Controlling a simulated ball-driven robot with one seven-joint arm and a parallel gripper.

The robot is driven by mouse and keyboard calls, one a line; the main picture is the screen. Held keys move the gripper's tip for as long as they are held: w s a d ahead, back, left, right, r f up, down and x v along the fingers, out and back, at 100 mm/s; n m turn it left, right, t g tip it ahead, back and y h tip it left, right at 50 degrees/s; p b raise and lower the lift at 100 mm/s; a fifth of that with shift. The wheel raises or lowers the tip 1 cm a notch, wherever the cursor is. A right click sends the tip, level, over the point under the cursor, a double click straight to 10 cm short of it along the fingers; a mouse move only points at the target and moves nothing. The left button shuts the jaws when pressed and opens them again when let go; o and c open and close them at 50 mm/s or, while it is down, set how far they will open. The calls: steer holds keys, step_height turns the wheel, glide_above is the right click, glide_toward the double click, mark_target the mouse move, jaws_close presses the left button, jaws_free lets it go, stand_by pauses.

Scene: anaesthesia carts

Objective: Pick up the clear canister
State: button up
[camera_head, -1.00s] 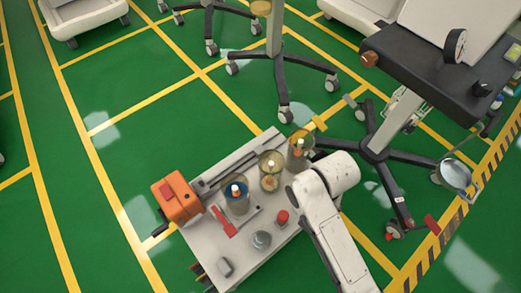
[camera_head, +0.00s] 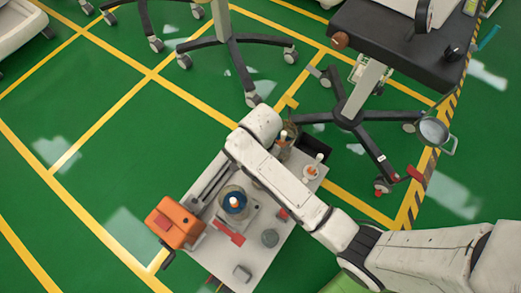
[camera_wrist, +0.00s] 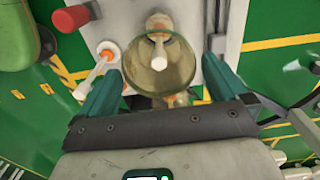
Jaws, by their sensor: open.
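In the wrist view, a clear canister (camera_wrist: 165,72) with a yellowish tint and round rim sits on the pale cart top. A white stick-like piece shows within its outline. My gripper (camera_wrist: 163,66) is open, its two dark teal fingers on either side of the canister, with no clear contact. In the head view, a clear canister (camera_head: 287,140) is partly hidden behind my arm. My arm covers the middle of the cart, and my fingers cannot be made out there.
A white stick with an orange base (camera_wrist: 105,55) stands beside my left finger. A red knob (camera_wrist: 72,18) is further left.

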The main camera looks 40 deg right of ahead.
step_height(320, 180, down, 5)
steer(key=shift+f+b, duration=0.1)
steer(key=shift+b, duration=0.65)
steer(key=c, duration=1.4)
